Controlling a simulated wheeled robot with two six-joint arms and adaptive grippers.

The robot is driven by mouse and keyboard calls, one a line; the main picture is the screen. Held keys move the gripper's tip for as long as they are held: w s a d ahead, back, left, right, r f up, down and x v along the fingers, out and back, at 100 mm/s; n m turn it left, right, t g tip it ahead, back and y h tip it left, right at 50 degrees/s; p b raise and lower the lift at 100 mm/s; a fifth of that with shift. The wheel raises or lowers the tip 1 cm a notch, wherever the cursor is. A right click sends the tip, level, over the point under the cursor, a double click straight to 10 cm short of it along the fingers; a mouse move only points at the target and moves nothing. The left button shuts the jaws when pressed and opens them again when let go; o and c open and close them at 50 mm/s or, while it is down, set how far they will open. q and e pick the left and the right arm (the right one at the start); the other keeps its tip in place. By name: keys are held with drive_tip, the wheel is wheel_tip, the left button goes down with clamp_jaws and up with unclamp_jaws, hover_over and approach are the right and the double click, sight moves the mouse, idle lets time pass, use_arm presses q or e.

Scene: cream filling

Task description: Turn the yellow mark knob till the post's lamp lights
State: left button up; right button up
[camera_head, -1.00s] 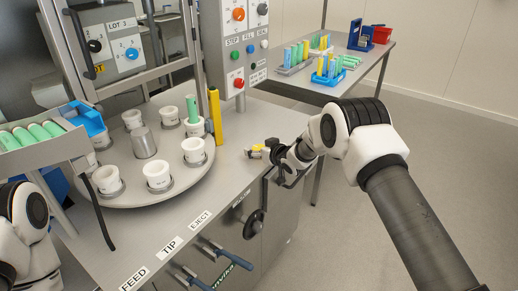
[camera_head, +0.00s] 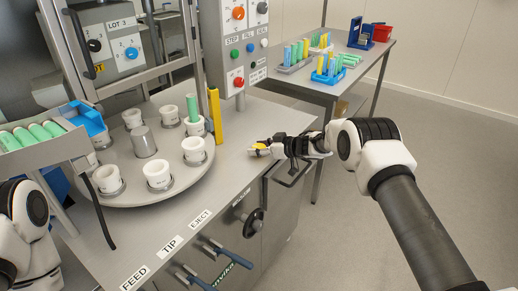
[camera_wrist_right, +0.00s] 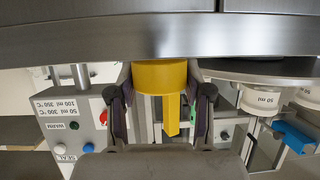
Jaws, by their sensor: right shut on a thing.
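The yellow knob (camera_head: 259,150) is at the right edge of the steel worktop in the head view. It shows as a broad yellow cylinder (camera_wrist_right: 160,76) in the right wrist view. My right gripper (camera_head: 266,149) is shut on it, with a dark finger pad on either side in the right wrist view (camera_wrist_right: 160,90). The fingers partly hide the knob in the head view. A slim yellow post (camera_head: 215,116) stands upright on the worktop beside the turntable. I cannot make out a lit lamp on it. My left gripper is out of view.
A turntable (camera_head: 135,203) with several white cups stands left of the post. A control box (camera_head: 234,50) with coloured buttons is behind it. A side table (camera_head: 340,88) with tube racks is at the back right. Handles stick out from the worktop's front.

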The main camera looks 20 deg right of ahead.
drive_tip(key=shift+r, duration=0.1)
drive_tip(key=o, duration=1.2)
drive_tip(key=v, duration=1.2)
drive_tip(key=shift+w, duration=0.1)
drive_tip(key=shift+d, duration=0.1)
